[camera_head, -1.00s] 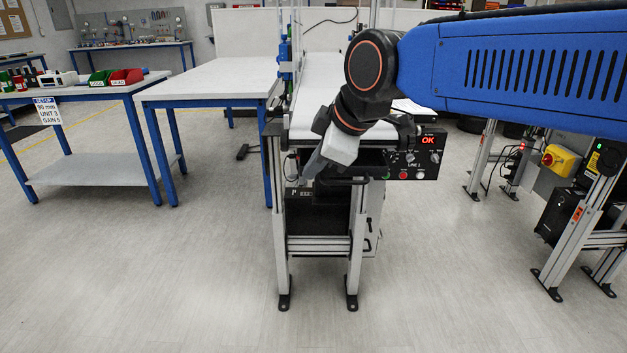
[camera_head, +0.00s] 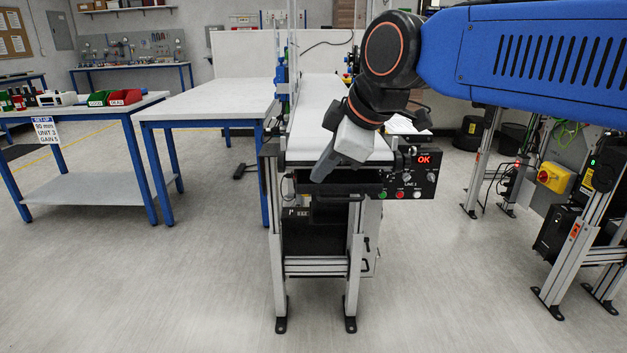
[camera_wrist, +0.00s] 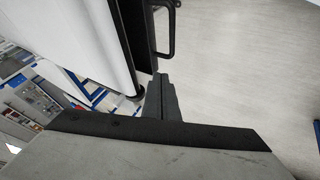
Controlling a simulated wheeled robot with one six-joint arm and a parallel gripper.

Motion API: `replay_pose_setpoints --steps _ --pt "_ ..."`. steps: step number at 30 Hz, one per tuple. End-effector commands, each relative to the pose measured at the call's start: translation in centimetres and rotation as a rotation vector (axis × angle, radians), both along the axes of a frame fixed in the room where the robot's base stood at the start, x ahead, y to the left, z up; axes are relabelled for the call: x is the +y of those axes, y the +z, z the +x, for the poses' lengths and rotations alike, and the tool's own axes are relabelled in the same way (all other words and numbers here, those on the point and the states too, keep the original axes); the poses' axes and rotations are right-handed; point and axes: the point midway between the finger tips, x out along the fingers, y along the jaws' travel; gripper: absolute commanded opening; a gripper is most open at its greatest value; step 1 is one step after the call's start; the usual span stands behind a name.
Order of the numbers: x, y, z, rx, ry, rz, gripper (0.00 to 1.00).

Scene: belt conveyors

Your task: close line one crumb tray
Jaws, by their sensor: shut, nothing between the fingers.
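The line conveyor (camera_head: 368,158) has a white belt and a dark end facing me. A dark tray front (camera_head: 345,188) shows under the belt end, partly covered by my gripper. In the wrist view a black panel with a black loop handle (camera_wrist: 171,30) stands beside the white belt (camera_wrist: 85,40); I take it for the crumb tray. My gripper (camera_head: 319,177) points down in front of the conveyor's end. In the wrist view its fingers (camera_wrist: 161,80) are together and empty, just below the handle and apart from it. How far the tray stands out is hard to tell.
A control panel (camera_head: 411,174) with a red OK display sits right of the belt end. A white-topped table (camera_head: 205,103) stands to the left. Another metal stand with a yellow switch box (camera_head: 556,177) is at the right. The floor in front is clear.

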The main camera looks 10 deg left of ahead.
Motion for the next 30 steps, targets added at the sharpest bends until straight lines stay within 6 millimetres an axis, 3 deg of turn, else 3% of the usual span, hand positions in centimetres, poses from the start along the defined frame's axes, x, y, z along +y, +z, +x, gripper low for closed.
replay_pose_setpoints --steps 10,19,20,21,23,26,30 --pt "-3.4 5.7 -2.5 -0.003 0.0 0.002 0.0" --pt "-5.2 8.7 -4.0 0.0 -0.001 -0.001 0.0" --pt "-5.3 8.9 -4.1 0.0 -0.001 0.0 0.02" --pt "-5.4 9.0 -4.1 0.001 -0.001 -0.001 0.12" --pt "-5.6 8.7 -4.1 0.013 -0.002 -0.002 0.26" --pt "-5.9 6.7 -4.0 0.076 -0.011 -0.01 0.27" --pt "-6.8 1.4 -4.0 0.258 -0.034 -0.012 0.27"
